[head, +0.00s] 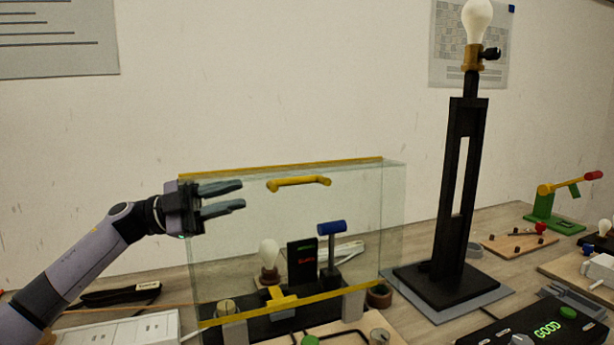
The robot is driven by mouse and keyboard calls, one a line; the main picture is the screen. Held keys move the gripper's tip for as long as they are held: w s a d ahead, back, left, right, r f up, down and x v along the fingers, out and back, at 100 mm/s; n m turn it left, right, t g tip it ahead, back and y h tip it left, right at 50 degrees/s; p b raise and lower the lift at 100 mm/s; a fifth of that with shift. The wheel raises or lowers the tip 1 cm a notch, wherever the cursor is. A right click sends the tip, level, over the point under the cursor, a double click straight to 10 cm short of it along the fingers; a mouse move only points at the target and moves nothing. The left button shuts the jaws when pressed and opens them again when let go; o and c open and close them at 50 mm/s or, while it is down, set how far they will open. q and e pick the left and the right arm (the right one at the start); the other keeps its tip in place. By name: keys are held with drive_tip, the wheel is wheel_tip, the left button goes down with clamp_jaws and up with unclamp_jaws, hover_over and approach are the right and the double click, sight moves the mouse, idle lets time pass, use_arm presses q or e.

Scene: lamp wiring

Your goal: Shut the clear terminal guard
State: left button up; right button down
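The clear terminal guard (345,215) stands upright in the middle of the head view, with yellow strips along its top and bottom edges. Its yellow handle (299,183) is near the top edge. Through it show a small bulb (269,253), a black box with lit text (301,262) and a blue-topped lever (331,240). My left gripper (244,195) is open and empty at the guard's upper left, left of the handle and apart from it. Its fingers overlap the clear panel in view; I cannot tell whether they touch it. My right gripper is not in view.
A tall black lamp stand (459,190) with a white bulb stands right of the guard. A black panel reading GOOD (545,329) is at the lower right. A green and yellow lever device (551,203) is at the far right. A white box (135,330) lies at the lower left.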

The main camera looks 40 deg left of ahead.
sight(296, 181)
use_arm(q)
drive_tip(key=p+x, duration=0.1)
drive_tip(key=x, duration=0.7)
drive_tip(key=shift+d+r, duration=0.15)
drive_tip(key=shift+d, duration=0.1)
drive_tip(key=shift+p+x, duration=0.5)
drive_tip(key=shift+x, duration=1.35)
clamp_jaws()
